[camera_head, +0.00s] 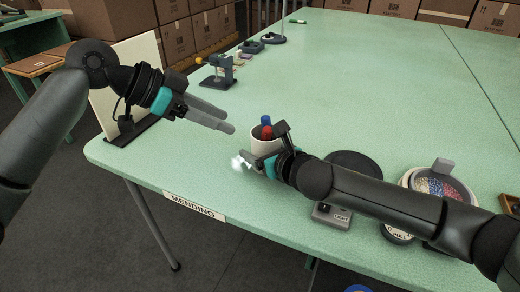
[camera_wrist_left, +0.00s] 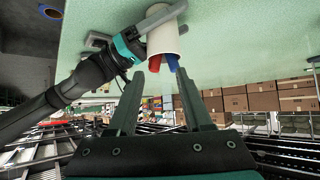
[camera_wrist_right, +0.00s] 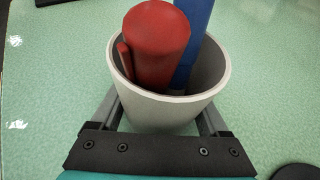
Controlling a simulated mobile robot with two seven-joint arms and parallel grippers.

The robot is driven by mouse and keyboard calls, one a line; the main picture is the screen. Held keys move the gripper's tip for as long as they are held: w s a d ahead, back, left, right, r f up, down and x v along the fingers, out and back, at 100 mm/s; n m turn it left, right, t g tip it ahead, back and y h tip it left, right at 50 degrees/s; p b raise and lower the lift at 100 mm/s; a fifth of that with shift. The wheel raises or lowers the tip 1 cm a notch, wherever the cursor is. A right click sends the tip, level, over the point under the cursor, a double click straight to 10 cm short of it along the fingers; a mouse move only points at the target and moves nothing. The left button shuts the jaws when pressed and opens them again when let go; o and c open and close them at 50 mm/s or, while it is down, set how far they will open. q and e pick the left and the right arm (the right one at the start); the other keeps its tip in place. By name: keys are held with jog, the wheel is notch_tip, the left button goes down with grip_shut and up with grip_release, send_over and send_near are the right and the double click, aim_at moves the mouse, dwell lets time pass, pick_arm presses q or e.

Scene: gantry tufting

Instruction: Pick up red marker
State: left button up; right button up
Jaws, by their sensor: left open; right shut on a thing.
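A white cup (camera_head: 261,143) is near the table's front edge; whether it touches the tabletop is unclear. The red marker (camera_wrist_right: 157,45) stands in it, thick end up, beside a blue marker (camera_wrist_right: 193,45). Both tops also show above the rim in the head view. My right gripper (camera_head: 262,150) is shut on the cup, with one finger on each side of it. My left gripper (camera_head: 229,122) is open and empty, to the left of the cup and apart from it. In the left wrist view, the red marker (camera_wrist_left: 155,63) and cup (camera_wrist_left: 163,38) lie beyond the fingertips.
A dark disc (camera_head: 353,163), a grey box labelled LIGHT (camera_head: 331,216) and a bowl of coloured bits (camera_head: 441,186) are around my right arm. A small grey device (camera_head: 219,70) stands farther back. The middle of the green table (camera_head: 350,90) is clear. Cardboard boxes line the back.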

jog(key=c, duration=0.3)
pick_arm(q)
jog(key=shift+o, duration=1)
jog(key=shift+d, duration=0.1)
notch_tip(320, 180, up, 2)
jog(key=n+g+y, duration=0.1)
jog(key=n+y, duration=0.3)
jog(key=n, duration=0.4)
send_over(268, 129)
jog(key=shift+s+a+r, duration=0.2)
jog(key=shift+s+a, duration=0.15)
jog(key=shift+a, duration=0.1)
jog(key=s+d+r+n+t+y, duration=0.1)
jog(key=s+d+r+n+y, duration=0.3)
jog(key=n+y, duration=0.5)
jog(key=shift+n+h, duration=0.5)
jog(key=shift+n, duration=0.4)
jog(key=x, duration=0.6)
jog(key=w+x, duration=0.1)
jog(key=x, duration=0.3)
jog(key=shift+a+r, duration=0.2)
jog(key=shift+a, duration=0.15)
jog(key=shift+w+a+f, duration=0.1)
jog(key=shift+w+f, duration=0.05)
jog(key=shift+f, duration=0.45)
